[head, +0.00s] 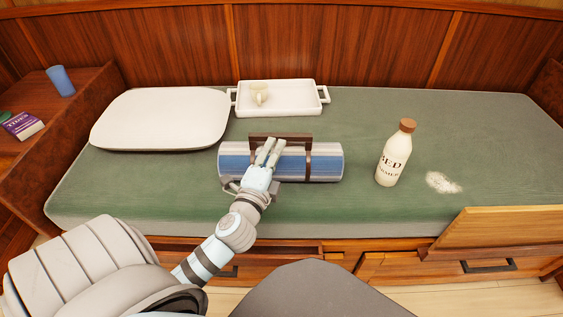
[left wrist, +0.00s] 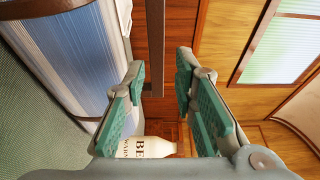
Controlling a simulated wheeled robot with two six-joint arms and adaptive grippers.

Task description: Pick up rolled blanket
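The rolled blanket (head: 325,162), striped blue and grey with dark brown straps and a carrying handle (head: 280,138), lies on the green berth mattress. My left gripper (head: 269,152) is over the blanket at its handle, covering part of its front. In the left wrist view the blanket (left wrist: 75,50) fills the upper left. The green-padded fingers of my left gripper (left wrist: 160,95) are apart, with the dark handle bar (left wrist: 155,45) showing in the gap between them. Whether a finger touches the handle, I cannot tell. My right gripper is not in view.
A white pillow (head: 160,118) lies left of the blanket. A white tray (head: 295,98) with a cup (head: 259,94) sits behind it. A bottle (head: 394,155) stands to the right, beside a white powdery patch (head: 443,183). A wooden panel (head: 500,228) rises at the front right.

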